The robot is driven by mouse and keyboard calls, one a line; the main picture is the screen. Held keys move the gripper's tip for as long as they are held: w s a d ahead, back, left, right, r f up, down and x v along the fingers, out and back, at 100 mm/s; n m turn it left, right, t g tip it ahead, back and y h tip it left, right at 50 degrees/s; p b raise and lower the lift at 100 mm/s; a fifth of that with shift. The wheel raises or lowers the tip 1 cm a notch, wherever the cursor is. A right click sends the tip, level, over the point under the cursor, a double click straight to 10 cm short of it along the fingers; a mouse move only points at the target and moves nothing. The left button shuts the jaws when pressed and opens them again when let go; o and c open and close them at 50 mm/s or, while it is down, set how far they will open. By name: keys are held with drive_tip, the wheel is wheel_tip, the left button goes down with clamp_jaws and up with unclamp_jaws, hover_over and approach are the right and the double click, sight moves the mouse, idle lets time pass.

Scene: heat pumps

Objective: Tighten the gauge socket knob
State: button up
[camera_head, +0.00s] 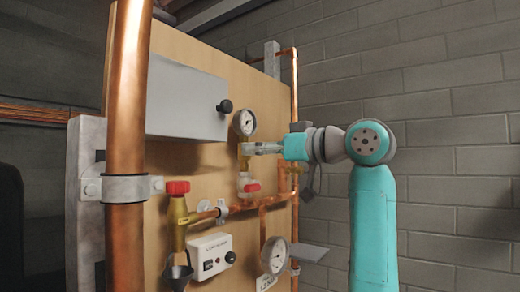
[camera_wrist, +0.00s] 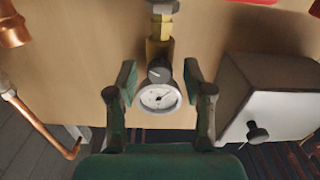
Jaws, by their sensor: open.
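The gauge socket knob (camera_wrist: 158,72) is a small dark round knob on the brass socket, beside the round white dial gauge (camera_wrist: 160,97). The brass fitting (camera_wrist: 159,48) continues beyond it in the wrist view. In the head view the gauge (camera_head: 245,122) stands upright above the brass fitting (camera_head: 244,165), and the gripper hides the knob. My gripper (camera_wrist: 159,80) is open, with one finger on each side of the knob and gauge. A gap shows on both sides. In the head view my gripper (camera_head: 252,148) reaches in from the right, just below the gauge.
A grey box with a black knob (camera_head: 225,106) is mounted left of the gauge. A red-and-white valve (camera_head: 249,186) sits below, and a red-capped brass valve (camera_head: 177,187) lower left. A copper pipe (camera_head: 294,120) runs behind my gripper. A second gauge (camera_head: 275,254) is lower down.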

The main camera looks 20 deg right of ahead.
clamp_jaws()
drive_tip(key=shift+w+m, duration=0.1)
drive_tip(key=shift+m, duration=1.5)
unclamp_jaws()
drive_tip(key=v, duration=1.2)
